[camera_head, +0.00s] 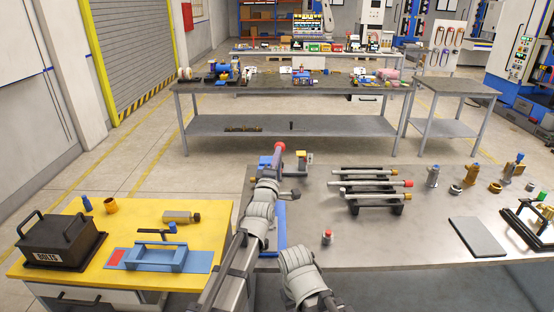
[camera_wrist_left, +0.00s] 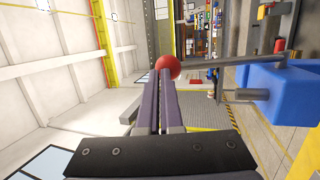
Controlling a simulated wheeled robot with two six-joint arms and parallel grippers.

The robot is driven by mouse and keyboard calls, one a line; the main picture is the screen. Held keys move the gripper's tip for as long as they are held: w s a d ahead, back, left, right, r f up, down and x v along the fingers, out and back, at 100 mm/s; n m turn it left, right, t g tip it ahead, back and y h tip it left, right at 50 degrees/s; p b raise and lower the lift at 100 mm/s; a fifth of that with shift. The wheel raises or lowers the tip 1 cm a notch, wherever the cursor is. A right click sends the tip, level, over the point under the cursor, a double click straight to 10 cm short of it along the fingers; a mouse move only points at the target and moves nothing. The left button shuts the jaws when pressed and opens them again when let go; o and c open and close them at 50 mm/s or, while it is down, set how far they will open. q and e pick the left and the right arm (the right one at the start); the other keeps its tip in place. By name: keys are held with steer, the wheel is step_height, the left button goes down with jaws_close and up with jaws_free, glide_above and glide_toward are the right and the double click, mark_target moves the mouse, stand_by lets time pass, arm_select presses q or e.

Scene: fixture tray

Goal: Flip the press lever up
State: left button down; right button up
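The press has a blue body (camera_wrist_left: 268,95), large at the right of the left wrist view. In the head view my left arm covers most of it, leaving a blue strip (camera_head: 280,222) of its base. Its grey lever (camera_wrist_left: 235,61) runs from the body to a red ball knob (camera_wrist_left: 168,67). The knob (camera_head: 280,147) also shows in the head view. My left gripper (camera_wrist_left: 164,85) has its fingers close together, tips at the knob; the knob appears beyond them, not between them. My right gripper is out of view.
Rods on a black rack (camera_head: 375,190) and a small red-topped item (camera_head: 327,238) stand right of my left arm on the grey table (camera_head: 440,235). A yellow table (camera_head: 50,225) at left holds a black box (camera_head: 60,240) and a blue fixture (camera_head: 155,257).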

mark_target(277, 144)
arm_select(q)
steer(key=w, duration=0.1)
steer(key=w+r+p, duration=0.1)
steer(key=w, duration=0.1)
steer(key=w+r, duration=0.1)
steer(key=shift+w+r+p, duration=0.15)
steer(key=shift+p, duration=0.15)
steer(key=shift+w+r, duration=0.1)
steer(key=shift+r, duration=0.1)
steer(key=shift+w, duration=0.2)
steer(key=shift+s, duration=0.15)
steer(key=shift+s+a+p, duration=0.1)
steer(key=shift+s+p, duration=0.2)
steer(key=shift+s, duration=0.2)
steer(key=s+a+r+p, duration=0.1)
steer(key=s, duration=0.5)
steer(key=s+a+r+p, duration=0.1)
steer(key=s, duration=0.5)
steer(key=shift+s+a+r, duration=0.25)
steer(key=shift+r, duration=0.1)
